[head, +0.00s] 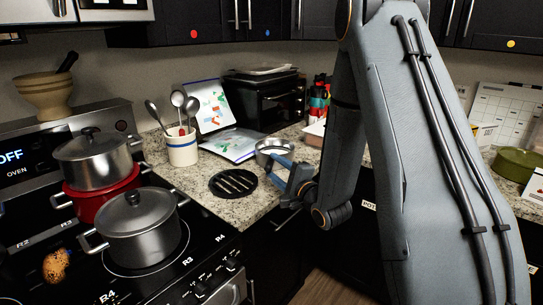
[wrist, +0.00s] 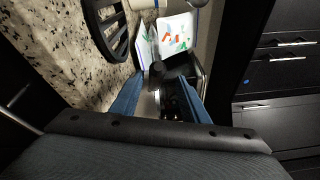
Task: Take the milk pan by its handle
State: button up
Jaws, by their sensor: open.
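The milk pan (head: 274,148) is a small, shiny metal pan on the granite counter, behind the black trivet in the head view. My gripper (head: 281,172) has blue fingers and is just in front of the pan; the handle is not clearly visible there, perhaps behind the fingers. In the wrist view my gripper (wrist: 160,82) is open, its fingers spread apart. A dark, rounded piece shows between and beyond the fingertips, perhaps the pan's handle, but I cannot tell. I see nothing held.
A black slotted trivet (head: 233,183) lies left of my gripper. A crock (head: 182,147) of ladles and an open booklet (head: 232,143) stand behind. A lidded stockpot (head: 140,226) and a red pot (head: 100,199) under another pot are on the stove. A black toaster oven (head: 265,98) stands at the back.

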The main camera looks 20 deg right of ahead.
aim_at(269, 162)
jog(key=shift+w+a+r, duration=0.1)
jog(key=shift+w+a, duration=0.05)
jog(key=shift+w, duration=0.3)
jog(key=p+x, duration=0.1)
jog(key=x, duration=0.1)
jog(key=shift+w+a, duration=0.2)
jog(key=shift+a, duration=0.05)
jog(key=shift+f+p+x, duration=0.2)
jog(key=shift+p+x, duration=0.25)
jog(key=shift+x, duration=0.6)
jog(key=shift+f+p+x, duration=0.2)
jog(key=shift+p+x, duration=0.25)
jog(key=shift+x, duration=0.6)
jog(key=shift+d, duration=0.1)
jog(key=c, duration=0.9)
grip_shut()
jog(key=shift+w+r, duration=0.1)
jog(key=shift+r, duration=0.15)
